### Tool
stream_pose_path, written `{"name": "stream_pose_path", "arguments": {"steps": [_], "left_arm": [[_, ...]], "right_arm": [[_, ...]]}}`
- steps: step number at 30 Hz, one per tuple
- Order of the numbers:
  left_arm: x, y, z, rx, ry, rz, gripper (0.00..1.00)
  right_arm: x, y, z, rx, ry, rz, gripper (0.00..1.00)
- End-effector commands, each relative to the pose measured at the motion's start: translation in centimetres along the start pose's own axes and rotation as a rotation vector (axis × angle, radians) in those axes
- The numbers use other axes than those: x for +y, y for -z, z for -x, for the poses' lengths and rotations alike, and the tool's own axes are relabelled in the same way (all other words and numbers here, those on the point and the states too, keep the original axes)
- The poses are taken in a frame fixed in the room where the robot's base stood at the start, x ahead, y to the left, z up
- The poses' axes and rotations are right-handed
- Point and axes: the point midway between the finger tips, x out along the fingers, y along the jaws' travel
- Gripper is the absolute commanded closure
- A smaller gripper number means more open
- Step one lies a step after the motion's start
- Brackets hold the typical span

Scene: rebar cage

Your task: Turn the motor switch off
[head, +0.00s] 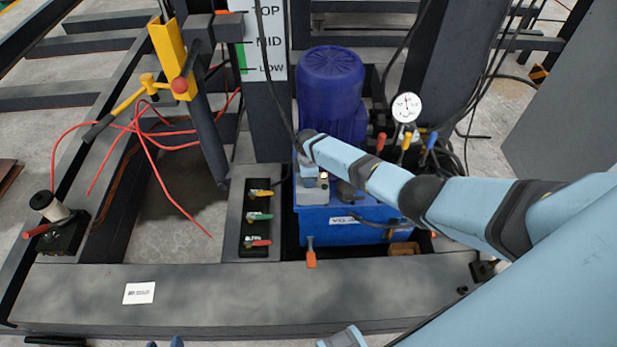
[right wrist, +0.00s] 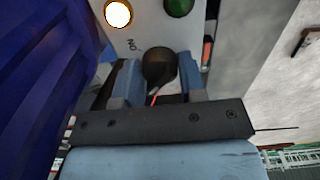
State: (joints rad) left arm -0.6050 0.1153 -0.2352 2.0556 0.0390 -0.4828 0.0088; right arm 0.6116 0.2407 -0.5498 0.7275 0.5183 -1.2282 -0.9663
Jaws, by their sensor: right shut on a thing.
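The motor switch is a dark round knob (right wrist: 160,66) on a pale panel (right wrist: 145,25), with an "ON" label beside it. My right gripper (right wrist: 160,82) is shut on the knob, one finger on each side. A thin red mark shows below the knob. A lamp (right wrist: 118,14) on the panel glows whitish-yellow. In the head view, my right gripper (head: 311,163) is at the small control box in front of the blue motor (head: 331,85). The knob is not clear there. My left gripper is not clearly seen.
A green button (right wrist: 179,6) is on the panel. A blue tank (head: 345,226) sits below the motor. A white gauge (head: 407,107) and coloured levers stand to the right. A valve block (head: 257,222) with coloured handles is at left. Red hoses (head: 165,145) cross the left side.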

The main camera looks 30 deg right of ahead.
Motion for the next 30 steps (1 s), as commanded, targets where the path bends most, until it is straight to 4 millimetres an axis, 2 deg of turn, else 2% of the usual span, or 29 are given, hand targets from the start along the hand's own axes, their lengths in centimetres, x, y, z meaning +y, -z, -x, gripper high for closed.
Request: {"name": "stream_pose_path", "arguments": {"steps": [4, 5, 6, 8, 16, 20, 23, 30], "left_arm": [[-0.2, -0.1, 0.1, -0.002, 0.0, -0.006, 0.53], [-0.2, -0.1, 0.1, -0.002, 0.0, -0.008, 0.53], [-0.3, -0.1, 0.1, -0.003, 0.0, -0.009, 0.53], [-0.3, -0.2, 0.1, -0.003, 0.0, -0.011, 0.53], [-0.3, -0.1, 0.1, -0.004, 0.001, -0.011, 0.53], [-0.2, 0.1, 0.3, -0.003, 0.001, -0.007, 0.53], [-0.1, 0.5, 0.5, -0.003, 0.002, -0.003, 0.53], [0.1, 1.5, 1.1, 0.01, 0.005, -0.007, 0.53]], "right_arm": [[-0.1, 0.0, 0.0, 0.0, 0.001, 0.001, 0.86], [0.0, 0.0, 0.0, 0.0, 0.001, 0.001, 0.58], [-0.1, 0.0, 0.0, 0.0, 0.001, 0.001, 0.49], [0.0, 0.0, 0.0, 0.0, 0.0, 0.001, 0.37], [0.0, 0.0, 0.1, 0.0, 0.0, 0.0, 0.37], [0.1, 0.0, 1.1, 0.001, -0.002, 0.0, 0.37], [0.1, 0.0, 2.7, 0.001, -0.003, 0.001, 0.37], [0.0, 0.0, 8.2, 0.001, -0.003, 0.001, 0.37]]}}
